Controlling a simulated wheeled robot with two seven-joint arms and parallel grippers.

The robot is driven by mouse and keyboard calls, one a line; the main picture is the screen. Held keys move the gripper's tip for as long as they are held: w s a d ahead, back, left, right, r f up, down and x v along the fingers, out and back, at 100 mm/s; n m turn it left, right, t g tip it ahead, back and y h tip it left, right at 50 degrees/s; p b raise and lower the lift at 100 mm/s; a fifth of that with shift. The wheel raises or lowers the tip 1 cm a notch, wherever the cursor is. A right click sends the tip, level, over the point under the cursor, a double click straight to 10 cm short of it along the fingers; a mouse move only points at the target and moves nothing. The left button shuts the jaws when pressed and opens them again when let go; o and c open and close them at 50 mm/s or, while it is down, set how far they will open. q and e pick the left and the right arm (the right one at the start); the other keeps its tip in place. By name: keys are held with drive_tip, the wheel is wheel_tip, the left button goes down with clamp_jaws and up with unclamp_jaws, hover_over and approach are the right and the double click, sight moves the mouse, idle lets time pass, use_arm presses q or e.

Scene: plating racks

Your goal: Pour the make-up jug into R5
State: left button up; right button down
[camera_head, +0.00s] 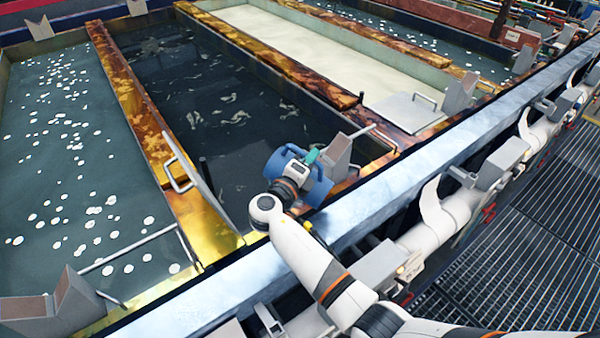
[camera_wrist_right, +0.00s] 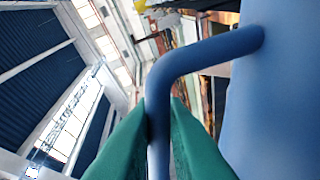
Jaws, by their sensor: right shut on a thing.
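The blue jug (camera_head: 318,192) is at the near end of the dark-liquid tank (camera_head: 225,75), partly hidden by my right wrist. My right gripper (camera_head: 312,157), with green fingers, is shut on the jug's handle. In the right wrist view the blue handle (camera_wrist_right: 157,130) passes between the green fingers, and the jug's body (camera_wrist_right: 280,100) fills the right side. The jug's mouth and contents are hidden, and I cannot tell its exact tilt. No stream of liquid shows. No readable R5 label shows, so I cannot tell which tank is R5. My left gripper is not in view.
A tank with white floating balls (camera_head: 60,150) lies left, a cream-coloured tank (camera_head: 310,45) right. Stained dividers (camera_head: 135,100) separate them. A metal bracket (camera_head: 336,155) stands close to the jug. A pale front rail (camera_head: 400,185) runs under my arm; grating (camera_head: 500,245) lies beyond.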

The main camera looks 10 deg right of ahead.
idle(0.5)
drive_tip(key=shift+w+a+f+n, duration=0.1)
drive_tip(key=shift+w+a+n, duration=0.55)
drive_tip(key=shift+n, duration=0.15)
drive_tip(key=shift+f, duration=0.25)
idle(0.5)
